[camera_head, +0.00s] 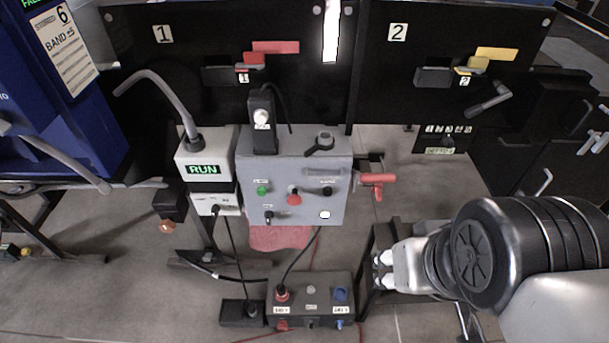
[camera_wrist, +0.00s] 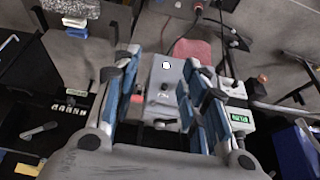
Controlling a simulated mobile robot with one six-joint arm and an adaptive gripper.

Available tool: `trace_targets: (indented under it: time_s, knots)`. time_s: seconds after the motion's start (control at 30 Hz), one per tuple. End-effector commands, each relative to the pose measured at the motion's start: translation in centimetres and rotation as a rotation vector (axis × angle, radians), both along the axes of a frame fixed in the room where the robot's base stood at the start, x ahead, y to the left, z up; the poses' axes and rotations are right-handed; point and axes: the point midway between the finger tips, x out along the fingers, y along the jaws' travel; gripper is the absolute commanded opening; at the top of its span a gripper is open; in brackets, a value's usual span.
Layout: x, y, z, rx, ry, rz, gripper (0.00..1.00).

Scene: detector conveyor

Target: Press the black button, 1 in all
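A grey control box (camera_head: 295,160) stands in the middle of the head view. On its face are a small black button (camera_head: 327,191) at the right, a red mushroom button (camera_head: 293,198), a green button (camera_head: 262,191), a dark switch (camera_head: 268,216) at lower left and a white light (camera_head: 325,214). My gripper (camera_head: 383,270) is right of and below the box in the head view, apart from it. In the wrist view its fingers (camera_wrist: 160,62) are spread open and empty. The box face shows between them, with the white light (camera_wrist: 166,65) and a dark knob, probably the black button (camera_wrist: 163,87).
A red-handled valve (camera_head: 376,180) sticks out right of the box. A RUN display unit (camera_head: 204,169) stands at its left. A lower grey box (camera_head: 311,292) with plugs and cables sits below. Black panels 1 and 2 stand behind. Bare floor shows at left.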

Motion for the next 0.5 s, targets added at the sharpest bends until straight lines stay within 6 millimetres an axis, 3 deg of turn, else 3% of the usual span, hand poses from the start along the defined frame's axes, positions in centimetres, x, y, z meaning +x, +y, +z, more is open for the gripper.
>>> trace_targets:
  time_s: [0.13, 0.5]
  knots:
    - [-0.04, 0.00, -0.01, 0.000, 0.000, 0.001, 0.39]
    - [-0.03, 0.01, -0.01, 0.000, 0.000, 0.001, 0.15]
